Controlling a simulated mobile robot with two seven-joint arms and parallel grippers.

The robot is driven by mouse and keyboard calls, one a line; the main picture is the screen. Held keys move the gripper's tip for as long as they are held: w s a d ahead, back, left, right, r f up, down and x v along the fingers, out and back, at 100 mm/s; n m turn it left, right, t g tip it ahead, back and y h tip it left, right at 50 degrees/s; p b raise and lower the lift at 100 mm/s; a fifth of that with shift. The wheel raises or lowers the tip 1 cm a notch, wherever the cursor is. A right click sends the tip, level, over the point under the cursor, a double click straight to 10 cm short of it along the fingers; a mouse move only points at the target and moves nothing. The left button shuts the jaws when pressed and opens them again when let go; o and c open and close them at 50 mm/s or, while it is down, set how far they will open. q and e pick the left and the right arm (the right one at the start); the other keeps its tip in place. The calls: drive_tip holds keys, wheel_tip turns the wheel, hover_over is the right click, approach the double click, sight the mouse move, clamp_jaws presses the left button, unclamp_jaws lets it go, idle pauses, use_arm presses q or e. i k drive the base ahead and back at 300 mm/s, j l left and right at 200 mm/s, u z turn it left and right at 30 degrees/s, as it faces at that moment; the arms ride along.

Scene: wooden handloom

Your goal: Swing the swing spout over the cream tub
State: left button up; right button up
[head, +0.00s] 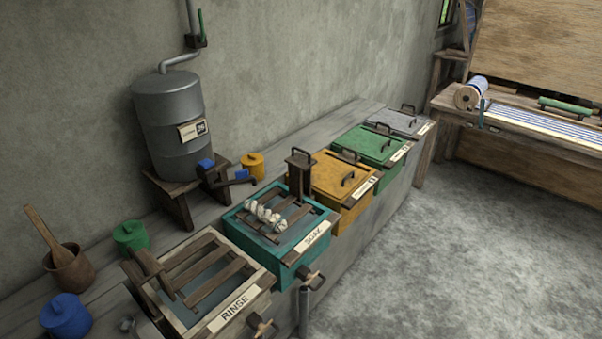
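The dark swing spout (232,184) comes off the foot of the grey metal drum (172,125), with blue parts near its base. It points right, its free end near the back edge of the teal tub (326,235) labelled SOAK. The spout is not over the cream tub. The cream tub (264,283), labelled RINSE, stands in front left of the teal one, with dark wooden slats across its top and a wooden handle at its back left. Neither of my grippers is in view.
White bundles (265,214) lie on the teal tub's slats. Yellow (338,180), green (372,145) and grey (398,122) lidded tubs continue to the back right. Green (131,236), blue (66,318) and yellow (253,165) pots stand along the wall. Floor at right is clear.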

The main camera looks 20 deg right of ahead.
sight(242, 176)
drive_tip(key=z, duration=0.15)
drive_tip(key=i+l+u, duration=0.1)
drive_tip(key=u, duration=0.35)
drive_tip(key=i+l+u, duration=0.15)
drive_tip(key=u, duration=0.25)
drive_tip(key=l+u, duration=0.2)
drive_tip(key=u, duration=0.25)
drive_tip(key=i+l+u, duration=0.1)
drive_tip(key=l, duration=0.25)
drive_tip(key=i+l+u, duration=0.15)
drive_tip(key=l, duration=0.2)
drive_tip(key=l+u, duration=0.1)
drive_tip(key=l, duration=0.25)
